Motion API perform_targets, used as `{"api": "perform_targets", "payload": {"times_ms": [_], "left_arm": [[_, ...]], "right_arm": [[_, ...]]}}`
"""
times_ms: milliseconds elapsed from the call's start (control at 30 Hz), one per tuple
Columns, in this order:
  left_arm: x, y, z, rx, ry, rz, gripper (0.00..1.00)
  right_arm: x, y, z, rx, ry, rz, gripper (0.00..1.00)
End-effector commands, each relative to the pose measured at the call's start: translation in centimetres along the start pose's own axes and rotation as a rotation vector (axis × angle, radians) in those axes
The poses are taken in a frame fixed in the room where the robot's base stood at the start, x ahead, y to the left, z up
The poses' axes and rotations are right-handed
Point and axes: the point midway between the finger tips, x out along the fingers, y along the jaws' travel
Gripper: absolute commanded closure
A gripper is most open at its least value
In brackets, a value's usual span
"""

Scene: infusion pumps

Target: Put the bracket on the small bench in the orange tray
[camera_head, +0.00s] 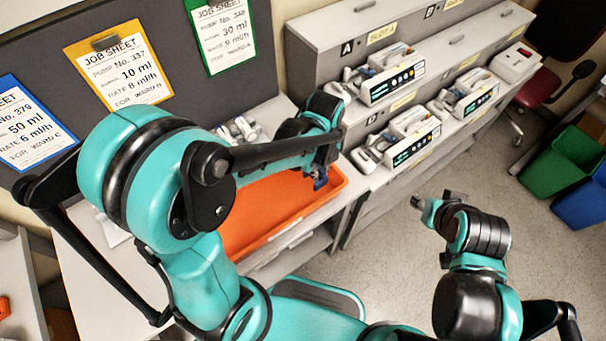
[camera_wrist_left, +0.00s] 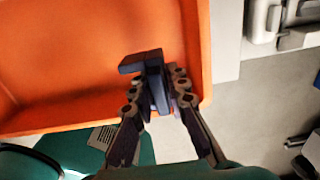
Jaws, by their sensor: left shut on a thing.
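The bracket (camera_wrist_left: 154,82) is a dark blue angled piece. My left gripper (camera_wrist_left: 156,98) is shut on it, with a finger on each side. In the wrist view they appear over the right part of the orange tray (camera_wrist_left: 60,55), near its rim. In the head view the left gripper (camera_head: 322,168) is above the right end of the orange tray (camera_head: 265,210), and a bit of the blue bracket (camera_head: 320,184) shows below its fingers. The tray's visible floor is bare; my left arm hides part of it. My right gripper (camera_head: 430,205) is away from the tray, over the floor; its fingers are unclear.
Infusion pumps (camera_head: 390,80) stand on a grey stepped rack (camera_head: 330,45) right of the tray's bench. Job sheets (camera_head: 120,72) hang on the dark panel behind. Green (camera_head: 565,165) and blue bins stand at the far right. Another bench (camera_head: 20,285) is at the lower left.

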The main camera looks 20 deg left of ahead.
Motion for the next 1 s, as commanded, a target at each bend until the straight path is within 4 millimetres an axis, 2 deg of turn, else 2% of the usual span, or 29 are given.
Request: {"api": "perform_targets", "payload": {"times_ms": [33,100,300,433,667,1000], "left_arm": [[1.0,0.1,1.3,-0.006,0.000,0.000,1.00],[1.8,0.3,2.7,-0.005,0.000,0.000,1.00],[3.0,0.5,4.9,-0.002,0.000,0.000,1.00],[3.8,0.5,5.0,0.000,0.000,0.000,1.00],[7.0,0.5,5.0,0.000,0.000,0.000,1.00],[7.3,0.5,5.0,0.000,0.000,0.000,1.00]], "right_arm": [[0.5,0.0,0.3,0.000,0.000,0.000,0.60],[0.7,0.0,0.5,0.000,0.000,0.000,0.60],[1.0,0.0,0.7,0.000,0.000,0.000,0.60],[1.3,0.0,0.9,0.000,0.000,0.000,0.60],[2.3,0.0,1.6,0.000,0.000,0.000,0.60],[2.4,0.0,1.7,0.000,0.000,0.000,0.60]]}}
